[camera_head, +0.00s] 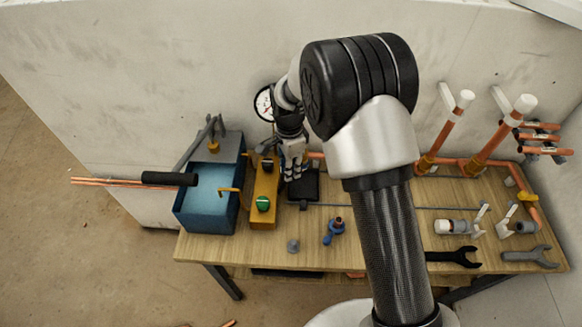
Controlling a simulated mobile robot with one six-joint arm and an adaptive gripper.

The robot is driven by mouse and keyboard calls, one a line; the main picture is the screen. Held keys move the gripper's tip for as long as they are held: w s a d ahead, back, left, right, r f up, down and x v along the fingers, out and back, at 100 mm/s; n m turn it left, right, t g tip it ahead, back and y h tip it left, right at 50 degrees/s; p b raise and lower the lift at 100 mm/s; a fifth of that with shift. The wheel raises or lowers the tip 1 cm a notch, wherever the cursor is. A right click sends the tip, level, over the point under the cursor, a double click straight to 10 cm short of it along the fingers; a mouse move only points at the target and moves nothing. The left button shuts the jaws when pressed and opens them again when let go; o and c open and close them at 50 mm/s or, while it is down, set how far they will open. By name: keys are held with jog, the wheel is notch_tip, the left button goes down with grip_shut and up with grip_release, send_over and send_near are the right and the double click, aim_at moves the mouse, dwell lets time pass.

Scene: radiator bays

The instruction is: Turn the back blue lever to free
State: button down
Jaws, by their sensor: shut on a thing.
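My gripper (293,172) points down at the back of the workbench, just right of a yellow block. Its fingers are closed together on something I cannot make out, above or beside a small black plate (305,186). No back blue lever shows clearly; the gripper and arm cover part of that area. A small blue fitting (334,232) with a dark top stands apart from the gripper, nearer the front edge.
A gauge (264,104) is behind. Copper pipes (485,152), white-handled fittings (458,227) and wrenches (533,257) lie right. My arm crosses the middle.

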dwell(0.3)
jog(key=c, duration=1.4)
grip_release()
jog(key=shift+c, duration=0.2)
jog(key=shift+r, duration=0.1)
notch_tip(320, 180, up, 12)
jog(key=shift+w+a, duration=0.15)
jog(key=shift+w, duration=0.05)
